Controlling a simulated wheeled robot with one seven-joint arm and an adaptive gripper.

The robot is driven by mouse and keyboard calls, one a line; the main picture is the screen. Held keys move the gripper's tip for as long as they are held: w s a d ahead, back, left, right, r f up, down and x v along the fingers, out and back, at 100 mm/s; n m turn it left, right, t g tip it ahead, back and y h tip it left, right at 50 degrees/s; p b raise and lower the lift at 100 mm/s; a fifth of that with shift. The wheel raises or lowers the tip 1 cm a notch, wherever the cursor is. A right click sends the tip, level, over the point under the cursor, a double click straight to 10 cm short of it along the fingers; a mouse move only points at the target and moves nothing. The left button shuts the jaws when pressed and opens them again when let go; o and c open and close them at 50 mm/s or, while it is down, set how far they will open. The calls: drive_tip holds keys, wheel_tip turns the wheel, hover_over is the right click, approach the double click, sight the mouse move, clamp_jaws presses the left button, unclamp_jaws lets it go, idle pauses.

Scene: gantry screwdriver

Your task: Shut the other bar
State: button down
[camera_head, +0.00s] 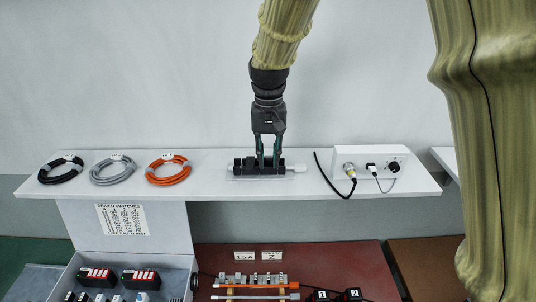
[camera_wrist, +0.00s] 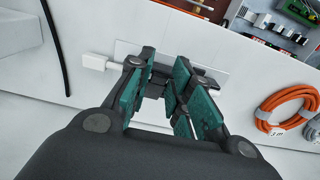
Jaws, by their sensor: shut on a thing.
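A black clamp-like fixture (camera_head: 243,167) with short raised blocks sits on a pale plate on the white shelf. A white plug or block (camera_head: 298,168) sticks out at its right end; it shows at the left in the wrist view (camera_wrist: 95,62). My gripper (camera_head: 267,158) comes straight down onto the middle of the fixture. In the wrist view its teal-padded fingers (camera_wrist: 168,95) are drawn in around a small dark part of the fixture, probably a bar. The fingers hide most of that part, so I cannot tell the bar's exact position.
On the white shelf (camera_head: 215,190), black, grey and orange (camera_head: 169,170) cable coils lie to the left. A white box (camera_head: 370,162) with a knob and leads stands to the right, with a loose black cable (camera_head: 325,175). Below are a red bench (camera_head: 330,258) and switch units.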

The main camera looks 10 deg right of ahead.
drive_tip(key=shift+s+f+t+b, duration=0.35)
drive_tip(key=shift+f+t+b, duration=0.55)
drive_tip(key=shift+b, duration=0.9)
drive_tip(key=shift+r+t+h+b, duration=0.1)
drive_tip(key=shift+t+h+b, duration=0.2)
drive_tip(key=shift+t+b, duration=0.3)
drive_tip(key=c, duration=1.6)
unclamp_jaws()
drive_tip(key=o, duration=0.3)
drive_tip(key=shift+w, duration=0.1)
drive_tip(key=shift+r, duration=0.1)
